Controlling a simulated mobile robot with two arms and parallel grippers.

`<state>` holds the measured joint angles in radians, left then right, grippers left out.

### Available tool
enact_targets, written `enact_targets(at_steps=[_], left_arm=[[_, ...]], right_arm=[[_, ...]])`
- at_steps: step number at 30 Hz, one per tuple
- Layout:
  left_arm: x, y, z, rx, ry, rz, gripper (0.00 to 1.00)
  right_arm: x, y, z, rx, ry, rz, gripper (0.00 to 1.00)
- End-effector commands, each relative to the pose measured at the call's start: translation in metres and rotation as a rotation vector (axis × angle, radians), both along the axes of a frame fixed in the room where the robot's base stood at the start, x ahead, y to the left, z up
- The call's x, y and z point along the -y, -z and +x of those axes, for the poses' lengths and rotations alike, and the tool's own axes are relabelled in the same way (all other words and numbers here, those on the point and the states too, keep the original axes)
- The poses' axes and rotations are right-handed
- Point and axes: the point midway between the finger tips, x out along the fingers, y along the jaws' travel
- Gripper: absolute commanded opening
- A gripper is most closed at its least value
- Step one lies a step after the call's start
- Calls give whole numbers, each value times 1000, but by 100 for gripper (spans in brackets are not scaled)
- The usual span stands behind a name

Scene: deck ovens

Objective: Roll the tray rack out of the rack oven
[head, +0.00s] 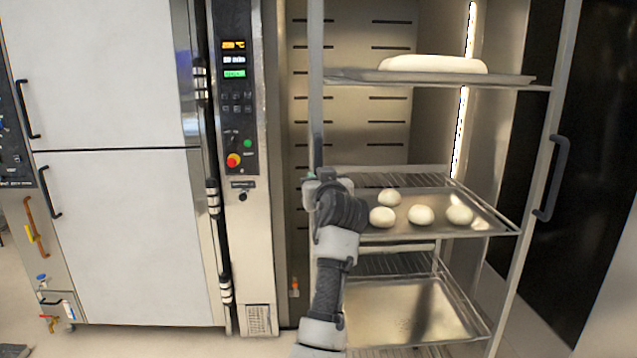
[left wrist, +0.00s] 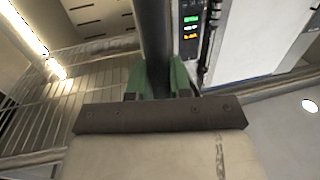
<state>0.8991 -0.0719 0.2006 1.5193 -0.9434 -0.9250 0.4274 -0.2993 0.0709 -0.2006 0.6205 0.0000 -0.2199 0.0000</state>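The tray rack (head: 541,195) is a tall metal frame at the right of the head view, upright at the opening of the lit rack oven (head: 298,130). How deep its base sits is hidden. It has dark handles on its left post (head: 318,153) and right post (head: 553,178). My left gripper (head: 322,182) is at the left post, around the left handle. In the left wrist view, its green fingers (left wrist: 157,80) are closed on both sides of the dark bar (left wrist: 155,40). My right gripper is in neither view.
The rack carries a tray with a long loaf (head: 432,64), a tray with several dough balls (head: 421,214) and an empty lower tray (head: 400,310). A control panel (head: 235,90) and white oven doors (head: 130,230) stand at left. Dark surface lies right of the rack.

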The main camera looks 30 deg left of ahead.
Motion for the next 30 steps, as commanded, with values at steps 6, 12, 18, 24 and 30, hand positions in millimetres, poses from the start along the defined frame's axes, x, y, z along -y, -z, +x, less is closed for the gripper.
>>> enact_targets(at_steps=[6,12,18,24,30], left_arm=[[0,-1,0,3,1,1,44],[0,-1,0,2,0,1,44],[10,1,-9,4,1,0,44],[38,2,-36,5,3,-1,44],[64,1,-62,4,3,-1,44]], right_arm=[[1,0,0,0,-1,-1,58],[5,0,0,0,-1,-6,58],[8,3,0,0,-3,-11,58],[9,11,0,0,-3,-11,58],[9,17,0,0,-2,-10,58]])
